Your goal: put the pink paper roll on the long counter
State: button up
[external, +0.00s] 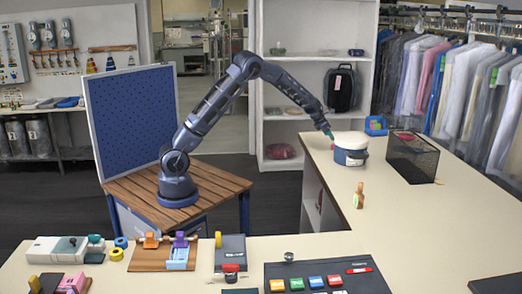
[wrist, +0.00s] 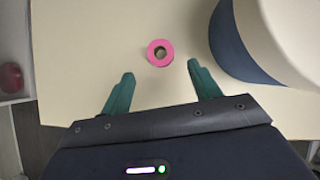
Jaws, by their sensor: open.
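The pink paper roll (wrist: 160,52), a small ring with a dark centre hole, shows in the wrist view on the pale top of the long counter (wrist: 75,50). In the external view I cannot make the roll out clearly near my gripper. My gripper (wrist: 160,70) is open, its two green fingers apart on either side below the roll in the picture, with nothing between them. In the external view my gripper (external: 330,136) is over the far left end of the long counter (external: 440,225). Whether the fingers touch the counter cannot be told.
A white-topped blue round container (external: 350,149) stands just right of my gripper and looms large in the wrist view (wrist: 235,45). A black mesh basket (external: 412,158) and a small wooden-handled item (external: 358,196) are also on the counter. Its nearer right part is clear.

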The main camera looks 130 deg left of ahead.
jog(key=v, duration=0.5)
